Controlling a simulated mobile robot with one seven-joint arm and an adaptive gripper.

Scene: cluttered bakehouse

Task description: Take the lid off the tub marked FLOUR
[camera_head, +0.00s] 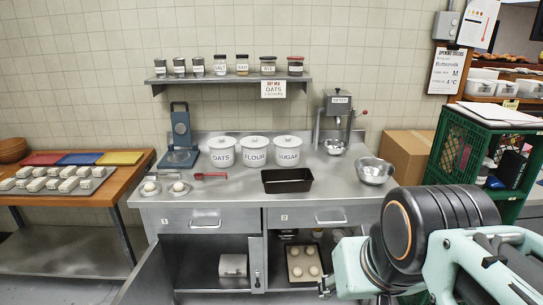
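The tub marked FLOUR (254,154) is a white round tub on the steel counter, with a white lid (254,141) on top. It stands upright between the tub marked OATS (222,154) on its left and the tub marked SUGAR (288,154) on its right. Both neighbours are white and lidded too, with only narrow gaps between the tubs. My arm fills the lower right of the picture, well to the right of and nearer than the tubs. My gripper's fingers cannot be made out in this view.
On the counter (335,188), a black loaf tin (287,181) stands in front of the SUGAR tub and a red-handled tool (211,176) in front of OATS. A blue scale (181,136) is left, a dispenser (338,118) right. A jar shelf (232,79) hangs above. A cupboard door (147,278) stands open.

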